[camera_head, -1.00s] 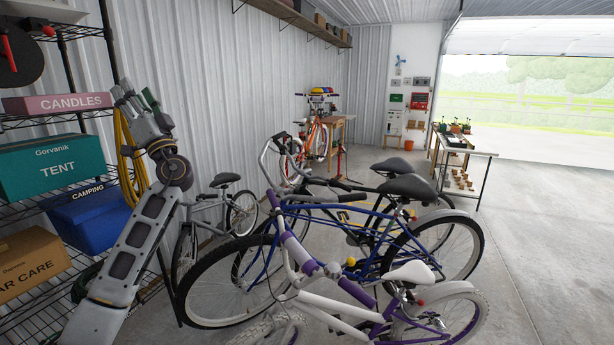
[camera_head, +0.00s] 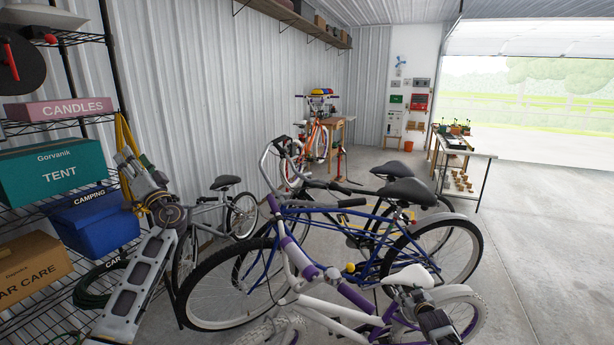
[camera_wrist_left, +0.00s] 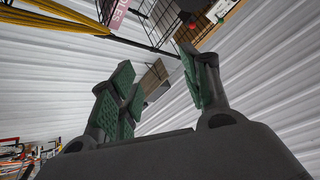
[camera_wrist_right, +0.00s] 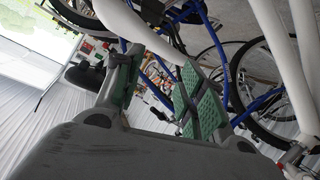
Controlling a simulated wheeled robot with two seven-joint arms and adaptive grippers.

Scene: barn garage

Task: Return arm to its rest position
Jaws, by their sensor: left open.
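My left arm (camera_head: 140,275) rises from the lower left beside the shelf rack. My left gripper (camera_head: 124,160) points up in front of the wall, near the yellow cord; in the left wrist view it (camera_wrist_left: 158,75) is open and empty. My right gripper (camera_head: 408,293) shows small at the lower right, by the white seat of the purple and white bike. In the right wrist view, my right gripper (camera_wrist_right: 155,75) has its green-padded fingers apart with nothing held. White bike tubes pass close by its fingers.
A wire shelf rack at left holds a candles box (camera_head: 72,107), a tent box (camera_head: 50,170), a blue camping bin (camera_head: 95,222) and a car care box (camera_head: 30,268). The white and purple bike (camera_head: 340,290) and blue bike (camera_head: 300,235) crowd the front. Open floor (camera_head: 550,240) lies at right.

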